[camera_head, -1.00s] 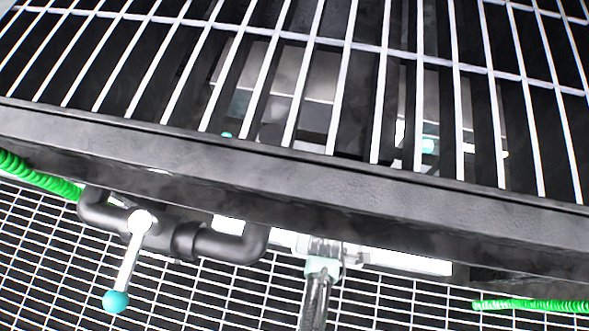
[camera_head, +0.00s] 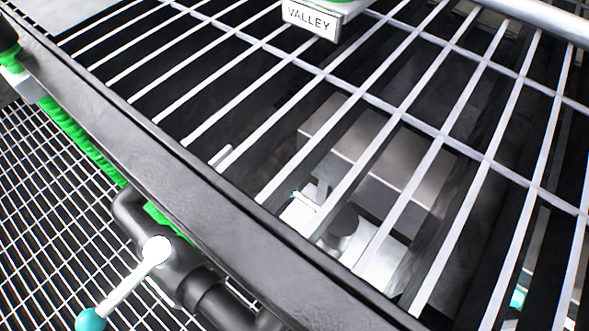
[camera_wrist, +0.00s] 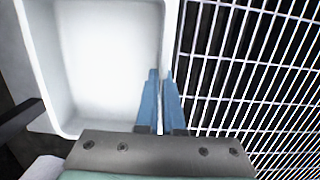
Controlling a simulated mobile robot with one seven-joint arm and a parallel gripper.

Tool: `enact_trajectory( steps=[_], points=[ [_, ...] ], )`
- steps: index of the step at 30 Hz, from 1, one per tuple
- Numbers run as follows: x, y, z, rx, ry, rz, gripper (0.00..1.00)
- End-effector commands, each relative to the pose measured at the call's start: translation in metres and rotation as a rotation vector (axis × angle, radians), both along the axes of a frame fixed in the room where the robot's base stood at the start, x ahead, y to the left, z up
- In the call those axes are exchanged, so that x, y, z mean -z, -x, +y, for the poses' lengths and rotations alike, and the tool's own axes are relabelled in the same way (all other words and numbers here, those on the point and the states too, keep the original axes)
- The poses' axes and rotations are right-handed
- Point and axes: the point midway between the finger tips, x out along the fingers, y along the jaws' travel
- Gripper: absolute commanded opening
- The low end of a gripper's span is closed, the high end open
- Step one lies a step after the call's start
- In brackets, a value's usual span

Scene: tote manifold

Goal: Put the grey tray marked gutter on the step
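A pale grey-white tray (camera_wrist: 105,50) fills the left of the wrist view, with its open inside towards me. No mark can be read on it, so I cannot tell whether it is the gutter tray. My gripper (camera_wrist: 161,75) has its two blue fingers close together on either side of the tray's right wall, one inside and one outside. It appears shut on that wall. The gripper does not show in the head view. I cannot make out the step for certain in either view.
A wire rack (camera_head: 325,73) with a dark front rail (camera_head: 185,170) spans the head view. A container labelled VALLEY (camera_head: 310,18) stands at its top. A black pipe (camera_head: 205,295), a teal-knobbed lever (camera_head: 125,285) and a green hose (camera_head: 85,140) lie along the rail. Wire mesh (camera_wrist: 240,75) is right of the tray.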

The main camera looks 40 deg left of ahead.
Motion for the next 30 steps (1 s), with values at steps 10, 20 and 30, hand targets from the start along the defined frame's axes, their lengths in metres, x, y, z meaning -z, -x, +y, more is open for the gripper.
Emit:
enact_trajectory(
  steps=[10,20,30],
  points=[
    [0.006,-0.002,0.028,-0.002,-0.001,-0.002,0.0],
    [0.036,-0.001,0.026,0.0,0.0,-0.001,0.0],
    [0.037,-0.001,0.025,0.0,-0.001,-0.001,0.0]
  ],
)
